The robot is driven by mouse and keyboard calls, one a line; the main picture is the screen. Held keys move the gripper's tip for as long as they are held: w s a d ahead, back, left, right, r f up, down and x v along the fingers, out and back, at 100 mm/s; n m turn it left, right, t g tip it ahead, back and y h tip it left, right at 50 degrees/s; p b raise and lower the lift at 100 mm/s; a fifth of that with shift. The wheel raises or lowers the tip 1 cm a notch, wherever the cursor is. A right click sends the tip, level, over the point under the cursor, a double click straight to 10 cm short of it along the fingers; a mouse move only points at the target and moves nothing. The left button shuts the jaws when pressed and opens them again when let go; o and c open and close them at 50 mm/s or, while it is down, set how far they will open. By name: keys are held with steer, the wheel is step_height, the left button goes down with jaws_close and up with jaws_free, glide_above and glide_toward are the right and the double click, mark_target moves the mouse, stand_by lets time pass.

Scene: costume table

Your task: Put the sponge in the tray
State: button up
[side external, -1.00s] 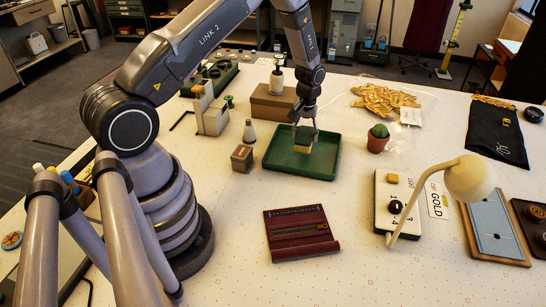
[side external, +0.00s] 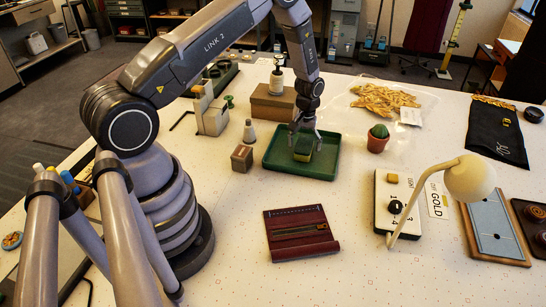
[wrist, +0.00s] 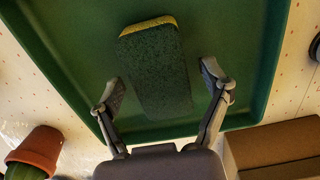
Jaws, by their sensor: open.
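The green tray (side external: 273,163) lies on the white table in the side view, and its floor and rim fill much of the wrist view (wrist: 60,30). The sponge (side external: 303,154), yellow with a dark green scouring side, is inside the tray's outline. In the wrist view the sponge (wrist: 157,70) shows its green side, with a yellow edge at the far end. My gripper (side external: 304,146) is low over the tray. In the wrist view its open fingers (wrist: 163,88) stand on both sides of the sponge, with gaps between. Whether the sponge rests flat on the tray floor is hard to tell.
A cardboard box (side external: 273,104) with a pump bottle stands behind the tray. A potted cactus (side external: 377,140) is to its right, and a small wooden block (side external: 242,158) to its left. A maroon case (side external: 299,232) lies in front. A lamp (side external: 468,180) stands further right.

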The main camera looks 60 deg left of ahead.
step_height(320, 180, up, 12)
step_height(320, 180, up, 13)
steer(key=m+t, duration=0.1)
steer(key=m, duration=0.1)
glide_above(304, 144)
steer(key=s+d, duration=0.3)
steer(key=s+d+r+m+t, duration=0.2)
steer(key=s+d+r, duration=0.1)
steer(key=s+r, duration=0.4)
steer(key=s+d+r+m+t, duration=0.1)
steer(key=s+r, duration=0.3)
steer(key=s, duration=0.5)
steer(key=s+d+r+m+t, duration=0.1)
steer(key=s+d+r+m, duration=0.2)
steer(key=s, duration=0.7)
steer(key=shift+d+r+m+t, duration=0.3)
steer(key=shift+d+r+m, duration=0.05)
steer(key=shift+d+m, duration=0.15)
